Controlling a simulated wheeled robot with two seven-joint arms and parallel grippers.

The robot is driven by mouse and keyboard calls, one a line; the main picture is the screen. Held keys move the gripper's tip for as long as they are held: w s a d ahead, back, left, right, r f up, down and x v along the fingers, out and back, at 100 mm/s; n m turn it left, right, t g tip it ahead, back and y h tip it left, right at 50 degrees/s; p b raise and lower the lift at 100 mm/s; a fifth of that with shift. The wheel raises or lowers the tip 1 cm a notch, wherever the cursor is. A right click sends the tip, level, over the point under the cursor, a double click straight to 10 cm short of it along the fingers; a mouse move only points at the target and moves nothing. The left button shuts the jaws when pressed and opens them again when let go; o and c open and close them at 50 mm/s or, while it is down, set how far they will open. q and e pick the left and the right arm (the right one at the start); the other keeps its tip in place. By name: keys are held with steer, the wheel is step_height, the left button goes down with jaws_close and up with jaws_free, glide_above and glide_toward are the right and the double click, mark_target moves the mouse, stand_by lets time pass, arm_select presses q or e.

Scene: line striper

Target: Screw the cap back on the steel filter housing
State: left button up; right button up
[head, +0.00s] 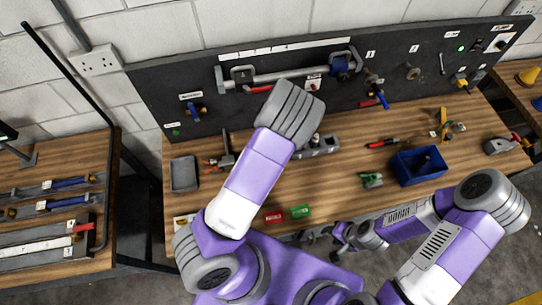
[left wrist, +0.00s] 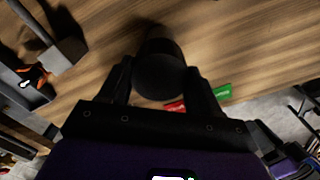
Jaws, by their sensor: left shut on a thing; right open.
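My left gripper (left wrist: 160,82) is shut on a dark, round, cap-like thing (left wrist: 160,72) in the left wrist view, with one finger on each side of it. In the head view my left arm hides that gripper and what it holds. A grey metal block (head: 322,147) on the bench shows just right of my left arm, with a small upright part (head: 315,139) at it. I cannot tell whether this is the steel filter housing. My right gripper (head: 342,236) is open and empty near the bench's front edge.
Red (head: 273,216) and green (head: 300,211) labels lie at the front edge. A blue bin (head: 420,166), green tool (head: 371,180), grey tray (head: 183,173) and hammer (head: 227,148) are on the bench. A dark tool board (head: 205,137) stands behind. Bare wood lies right of the labels.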

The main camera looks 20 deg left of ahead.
arm_select(q)
steer(key=m, duration=0.4)
steer(key=shift+m, duration=0.3)
steer(key=m, duration=0.4)
steer(key=shift+m, duration=0.3)
steer(key=m, duration=0.4)
steer(key=shift+m, duration=0.3)
steer(key=m, duration=0.4)
steer(key=shift+m, duration=0.3)
